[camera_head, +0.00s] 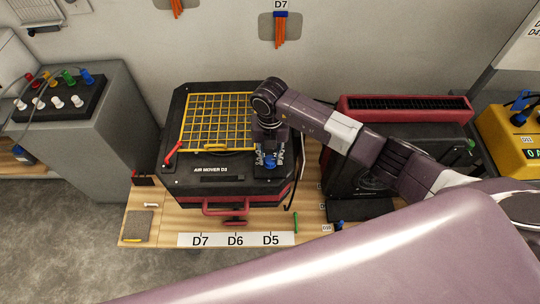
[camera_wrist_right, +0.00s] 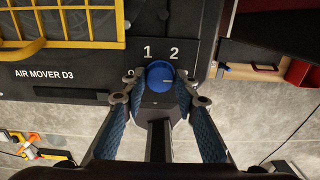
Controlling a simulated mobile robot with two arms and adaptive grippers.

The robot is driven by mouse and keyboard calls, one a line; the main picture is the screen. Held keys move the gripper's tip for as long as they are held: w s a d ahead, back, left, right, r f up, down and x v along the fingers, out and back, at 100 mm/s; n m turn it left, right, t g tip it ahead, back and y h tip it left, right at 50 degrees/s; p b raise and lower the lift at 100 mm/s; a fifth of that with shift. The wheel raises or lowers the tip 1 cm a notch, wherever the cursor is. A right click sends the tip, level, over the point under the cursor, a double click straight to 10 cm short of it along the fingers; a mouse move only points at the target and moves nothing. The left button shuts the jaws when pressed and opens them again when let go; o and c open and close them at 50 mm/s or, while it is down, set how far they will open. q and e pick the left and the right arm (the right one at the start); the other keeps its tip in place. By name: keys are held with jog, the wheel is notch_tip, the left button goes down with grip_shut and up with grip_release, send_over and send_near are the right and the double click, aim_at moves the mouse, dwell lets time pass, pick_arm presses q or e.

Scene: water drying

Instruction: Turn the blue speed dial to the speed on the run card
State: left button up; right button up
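The blue speed dial (camera_wrist_right: 160,76) sits on the black panel of the air mover D3 (camera_head: 205,180), with the printed numbers 1 and 2 just above it in the wrist view. In the head view the dial (camera_head: 270,162) shows at the machine's front right corner, partly hidden by my gripper. My right gripper (camera_wrist_right: 160,80) points at the panel with one finger on each side of the dial. Narrow gaps seem to show between fingertips and dial. The dial's pointer is too small to read. I cannot make out a run card with a speed. My left gripper is out of view.
A second black and red machine (camera_head: 400,112) stands to the right, under my right arm. A strip marked D7, D6, D5 (camera_head: 236,239) lies along the table's front edge.

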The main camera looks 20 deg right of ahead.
jog(key=c, duration=0.6)
jog(key=shift+d+f+n+b, duration=0.1)
jog(key=shift+f+n+b, duration=0.05)
jog(key=shift+n+b, duration=0.65)
jog(key=n+b, duration=0.8)
jog(key=b, duration=0.1)
jog(key=shift+n+b, duration=1.2)
jog(key=shift+b, duration=0.05)
jog(key=o, duration=1.2)
